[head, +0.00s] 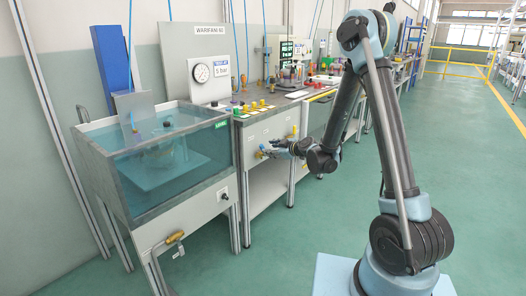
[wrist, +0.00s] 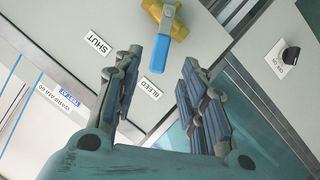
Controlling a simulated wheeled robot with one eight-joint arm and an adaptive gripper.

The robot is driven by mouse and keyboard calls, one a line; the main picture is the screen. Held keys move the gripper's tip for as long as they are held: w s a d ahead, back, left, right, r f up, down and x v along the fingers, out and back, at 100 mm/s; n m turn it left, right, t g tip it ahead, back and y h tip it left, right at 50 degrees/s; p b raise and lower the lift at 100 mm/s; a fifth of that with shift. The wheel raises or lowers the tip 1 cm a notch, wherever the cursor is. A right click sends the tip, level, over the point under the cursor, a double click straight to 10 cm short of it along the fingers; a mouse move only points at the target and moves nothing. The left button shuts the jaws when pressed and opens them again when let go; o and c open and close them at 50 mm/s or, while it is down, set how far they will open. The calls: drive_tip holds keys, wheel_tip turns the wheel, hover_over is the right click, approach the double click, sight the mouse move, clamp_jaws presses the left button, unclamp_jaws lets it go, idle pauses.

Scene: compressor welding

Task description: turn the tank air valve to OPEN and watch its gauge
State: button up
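A valve with a yellow body (wrist: 165,15) and a blue lever (wrist: 160,54) is on a pale panel in the wrist view. Labels near it read SHUT (wrist: 96,43) and BLEED (wrist: 150,89); I see no OPEN label. My gripper (wrist: 161,72) is open and empty, its fingers either side of the lever's end; contact cannot be told. In the head view my gripper (head: 270,149) is at the bench front, right of the water tank. A round white gauge (head: 201,73) is on the board behind the tank; its reading is too small to tell.
The water tank (head: 220,150) stands left of my gripper. A brass-coloured handle (head: 174,237) is low on its front frame. A black knob (wrist: 291,55) is right of the valve in the wrist view. Yellow fittings and tools crowd the bench top. The green floor (head: 270,240) in front is clear.

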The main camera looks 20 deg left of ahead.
sight(262, 148)
drive_tip(key=x, duration=0.8)
clamp_jaws()
